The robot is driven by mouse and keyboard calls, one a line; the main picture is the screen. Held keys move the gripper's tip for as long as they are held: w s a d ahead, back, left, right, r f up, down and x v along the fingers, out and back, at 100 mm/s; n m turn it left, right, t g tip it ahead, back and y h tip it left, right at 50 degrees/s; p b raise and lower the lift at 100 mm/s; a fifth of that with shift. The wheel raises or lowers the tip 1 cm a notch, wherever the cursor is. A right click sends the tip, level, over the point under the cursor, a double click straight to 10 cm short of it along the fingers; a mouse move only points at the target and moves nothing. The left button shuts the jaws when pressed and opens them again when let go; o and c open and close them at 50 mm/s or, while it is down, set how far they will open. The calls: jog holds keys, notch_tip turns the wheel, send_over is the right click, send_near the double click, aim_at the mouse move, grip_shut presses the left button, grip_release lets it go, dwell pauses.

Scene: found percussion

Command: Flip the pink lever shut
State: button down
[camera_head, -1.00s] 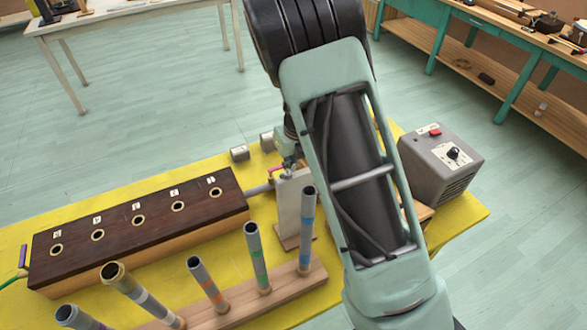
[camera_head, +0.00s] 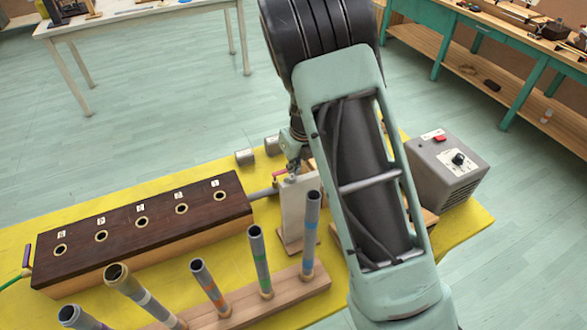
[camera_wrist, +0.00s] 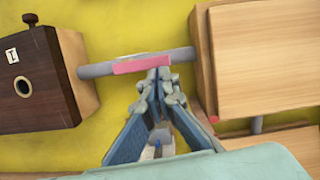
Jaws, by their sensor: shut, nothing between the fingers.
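The pink lever (camera_wrist: 142,65) lies nearly along the grey pipe (camera_wrist: 97,70) in the wrist view. The pipe runs between the dark-topped wooden box and a pale wooden block. My gripper (camera_wrist: 159,73) is shut and empty, with its tips right at the lever's right part; I cannot tell whether they touch it. In the head view a small bit of the pink lever (camera_head: 279,173) shows left of my gripper (camera_head: 292,168), whose tips are partly hidden behind a pale upright board.
The long box (camera_head: 140,230) with several holes lies at the left. Upright tubes on a wooden base (camera_head: 285,290) stand in front. A grey control box (camera_head: 447,168) with a red switch sits at the right.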

jog(key=shift+w+n, duration=0.25)
jog(key=shift+n, duration=0.15)
jog(key=w+n, duration=0.1)
jog(key=n, duration=0.1)
jog(key=shift+w+n+y, duration=0.15)
jog(key=shift+n+y, duration=0.15)
jog(key=n, duration=0.2)
jog(key=w+n+g, duration=0.1)
jog(key=shift+w+a+n+y+b, duration=0.3)
jog(key=shift+a+n+b, duration=0.05)
jog(key=shift+a+n, duration=0.05)
jog(key=a+n, duration=0.1)
jog(key=n, duration=0.1)
jog(key=w+a+n+g, duration=0.1)
jog(key=n, duration=0.2)
jog(key=w+a+n+g, duration=0.1)
jog(key=n, duration=0.1)
jog(key=shift+n, duration=0.4)
